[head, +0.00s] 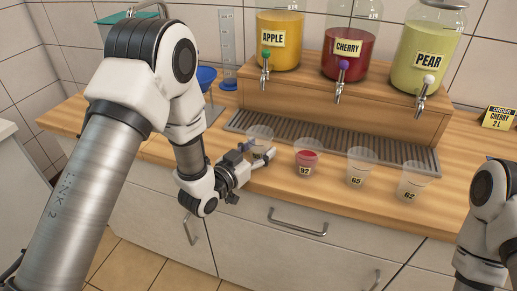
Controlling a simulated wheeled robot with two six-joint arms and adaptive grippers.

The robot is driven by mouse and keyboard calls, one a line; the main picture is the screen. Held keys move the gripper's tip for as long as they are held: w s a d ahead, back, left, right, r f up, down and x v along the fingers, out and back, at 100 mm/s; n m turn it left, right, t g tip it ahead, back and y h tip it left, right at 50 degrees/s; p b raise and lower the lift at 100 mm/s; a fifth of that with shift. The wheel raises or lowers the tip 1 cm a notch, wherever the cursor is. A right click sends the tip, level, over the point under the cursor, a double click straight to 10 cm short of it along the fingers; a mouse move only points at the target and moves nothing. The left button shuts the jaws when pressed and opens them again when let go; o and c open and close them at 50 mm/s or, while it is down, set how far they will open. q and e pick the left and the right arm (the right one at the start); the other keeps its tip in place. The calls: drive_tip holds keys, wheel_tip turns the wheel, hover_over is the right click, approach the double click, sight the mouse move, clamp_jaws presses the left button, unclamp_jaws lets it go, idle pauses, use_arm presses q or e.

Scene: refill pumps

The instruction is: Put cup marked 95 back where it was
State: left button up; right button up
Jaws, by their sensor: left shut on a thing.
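A clear cup (260,133) is between the fingers of my left gripper (264,157), which is shut on it. The gripper hides its lower part and any number on it, so I cannot read whether it is marked 95. It looks empty and upright, at the left end of the cup row in front of the drip grate. I cannot tell if its base touches the counter. To its right stand cup 92 (308,157) with red liquid, and cups 65 (359,167) and 62 (411,181), both apparently empty. My right gripper is out of frame; only its arm shows at the lower right.
Jars of apple (280,44), cherry (346,58) and pear (424,63) with taps stand on a wooden stand (310,92) behind a metal drip grate (330,140). A blue funnel (205,76) is behind my left arm. An order card (498,118) reads cherry 2 L.

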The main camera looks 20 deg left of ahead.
use_arm(q)
drive_tip(key=o, duration=1)
drive_tip(key=shift+f, duration=0.1)
drive_tip(key=shift+o, duration=1.1)
